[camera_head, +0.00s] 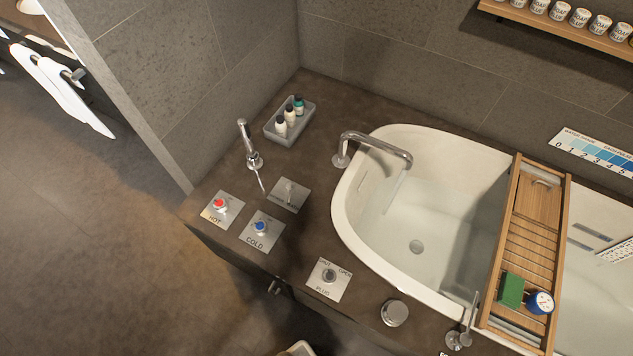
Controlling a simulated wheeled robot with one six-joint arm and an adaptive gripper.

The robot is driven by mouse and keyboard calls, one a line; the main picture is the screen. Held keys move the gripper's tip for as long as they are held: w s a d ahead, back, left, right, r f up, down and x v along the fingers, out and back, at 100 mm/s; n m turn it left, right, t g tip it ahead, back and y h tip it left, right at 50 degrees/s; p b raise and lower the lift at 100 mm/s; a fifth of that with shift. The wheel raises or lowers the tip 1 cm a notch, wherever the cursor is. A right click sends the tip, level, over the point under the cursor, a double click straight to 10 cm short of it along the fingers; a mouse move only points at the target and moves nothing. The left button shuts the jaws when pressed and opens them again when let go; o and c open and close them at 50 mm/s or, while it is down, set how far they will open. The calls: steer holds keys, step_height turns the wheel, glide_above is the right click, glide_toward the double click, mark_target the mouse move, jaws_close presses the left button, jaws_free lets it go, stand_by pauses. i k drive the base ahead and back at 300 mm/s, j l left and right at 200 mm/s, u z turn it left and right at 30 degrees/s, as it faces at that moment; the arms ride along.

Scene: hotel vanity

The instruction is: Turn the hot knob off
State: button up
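The hot knob (219,204) is red and sits on a square metal plate (228,217) marked HOT, at the left end of the dark counter. The cold knob (260,227) is blue, on a similar plate to its right and nearer the front edge. The curved bath spout (375,140) reaches over the white tub (345,215), with a faint pale streak below its tip that looks like running water. The knob's exact turn angle is too small to read. My gripper is not in view.
A hand shower (246,140) and a lever plate (289,195) stand behind the knobs. A bottle tray (281,134) is farther back. The plug plate (328,279) is to the right. A wooden rack (528,215) spans the tub. Floor lies open at left.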

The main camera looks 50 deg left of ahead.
mark_target(220, 204)
steer(key=u, duration=2.05)
